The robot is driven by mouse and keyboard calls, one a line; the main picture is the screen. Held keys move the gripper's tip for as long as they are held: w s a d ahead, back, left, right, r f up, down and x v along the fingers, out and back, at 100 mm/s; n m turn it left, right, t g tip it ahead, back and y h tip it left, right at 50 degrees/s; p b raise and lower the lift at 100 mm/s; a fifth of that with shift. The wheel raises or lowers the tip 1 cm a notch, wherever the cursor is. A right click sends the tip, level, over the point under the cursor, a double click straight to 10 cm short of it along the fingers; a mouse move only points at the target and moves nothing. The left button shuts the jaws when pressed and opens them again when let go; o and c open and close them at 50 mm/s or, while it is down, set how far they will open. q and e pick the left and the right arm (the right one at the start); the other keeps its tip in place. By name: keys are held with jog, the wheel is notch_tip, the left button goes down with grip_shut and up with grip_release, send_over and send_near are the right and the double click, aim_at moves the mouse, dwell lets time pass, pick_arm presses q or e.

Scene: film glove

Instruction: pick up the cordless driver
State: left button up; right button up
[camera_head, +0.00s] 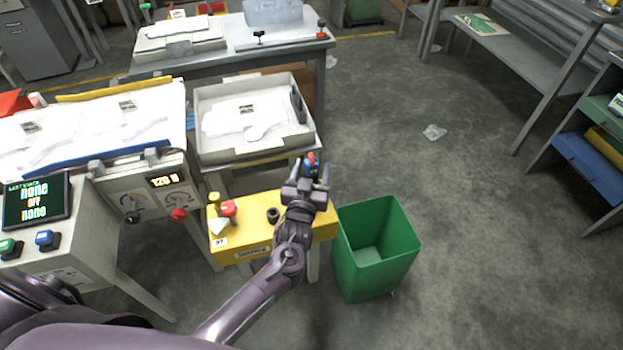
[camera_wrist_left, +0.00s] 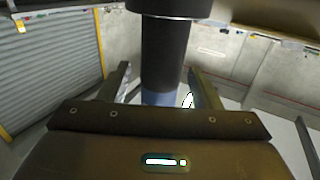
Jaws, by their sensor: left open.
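A small tool with blue and red parts (camera_head: 311,158) shows at the far right corner of the yellow stand (camera_head: 246,243). It may be the cordless driver, but my gripper hides most of it. My left gripper (camera_head: 311,169) is open, with its fingers on either side of this tool. In the left wrist view, a dark upright cylinder with a blue lower band (camera_wrist_left: 165,55) stands between the two open fingers (camera_wrist_left: 160,80). I cannot tell whether either finger touches it. My right gripper is not in view.
A red-topped tool (camera_head: 229,209) and a black round piece (camera_head: 273,215) are on the yellow stand. A green bin (camera_head: 399,255) stands right of it. A grey tray (camera_head: 210,157) lies behind, and a control console (camera_head: 75,255) is at left. Floor at right is mostly clear.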

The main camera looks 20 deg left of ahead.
pick_arm(q)
jog(key=c, duration=0.9)
jog(key=shift+c, duration=0.7)
jog(key=shift+r, duration=0.1)
